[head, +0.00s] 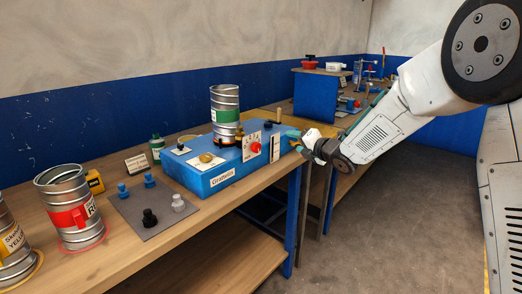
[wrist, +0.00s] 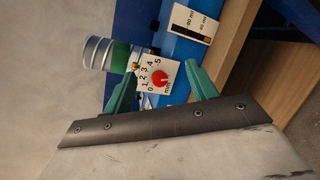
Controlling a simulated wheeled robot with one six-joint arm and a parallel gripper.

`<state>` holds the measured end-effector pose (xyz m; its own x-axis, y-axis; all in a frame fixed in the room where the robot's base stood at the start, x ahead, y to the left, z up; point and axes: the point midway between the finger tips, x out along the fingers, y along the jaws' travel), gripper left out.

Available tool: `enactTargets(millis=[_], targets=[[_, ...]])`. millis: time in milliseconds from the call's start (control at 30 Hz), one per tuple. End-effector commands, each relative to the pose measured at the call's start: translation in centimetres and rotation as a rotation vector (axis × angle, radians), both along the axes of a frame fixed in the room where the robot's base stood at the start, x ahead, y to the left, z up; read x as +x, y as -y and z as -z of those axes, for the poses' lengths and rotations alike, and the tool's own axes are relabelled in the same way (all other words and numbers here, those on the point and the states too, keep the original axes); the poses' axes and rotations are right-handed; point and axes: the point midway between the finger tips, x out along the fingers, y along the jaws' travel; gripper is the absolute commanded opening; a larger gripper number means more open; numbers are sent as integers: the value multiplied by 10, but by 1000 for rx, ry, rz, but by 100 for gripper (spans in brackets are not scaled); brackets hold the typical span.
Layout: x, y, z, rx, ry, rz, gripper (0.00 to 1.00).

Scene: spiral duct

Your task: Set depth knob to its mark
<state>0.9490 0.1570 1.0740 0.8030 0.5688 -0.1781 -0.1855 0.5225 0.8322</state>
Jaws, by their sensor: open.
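The red depth knob (head: 255,148) sits on a white scale plate (head: 251,138) on the end of the blue machine (head: 215,175). In the wrist view the knob (wrist: 159,79) shows between my fingers, with numbers 0 to 5 and "mm" around it. Its pointer is too small to read. A small brass-coloured piece (wrist: 136,67) shows at the plate's edge near the numbers. My gripper (head: 290,140) is open, with teal fingers, in front of the machine's end and apart from the knob. In the wrist view its fingers (wrist: 160,70) stand on either side of the knob.
A ribbed metal duct with a green band (head: 226,112) stands on the machine. A gauge card (head: 274,147) is beside the knob plate. Blue, black and grey knobs stand on a grey plate (head: 150,205). A red-banded duct (head: 68,205) stands at left. Open floor (head: 400,220) lies at right.

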Motion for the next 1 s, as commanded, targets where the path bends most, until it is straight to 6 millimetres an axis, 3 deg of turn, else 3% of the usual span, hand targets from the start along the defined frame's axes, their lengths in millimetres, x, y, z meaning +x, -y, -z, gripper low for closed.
enactTargets(millis=[33,100,300,467,800,1000], targets=[[5,-17,17,-27,63,-77,57],[7,-36,30,-54,154,-167,57],[4,-62,50,-84,309,-301,57],[11,-77,52,-86,333,-321,57],[43,-116,52,-86,329,-317,57],[50,-126,51,-86,329,-316,57]])
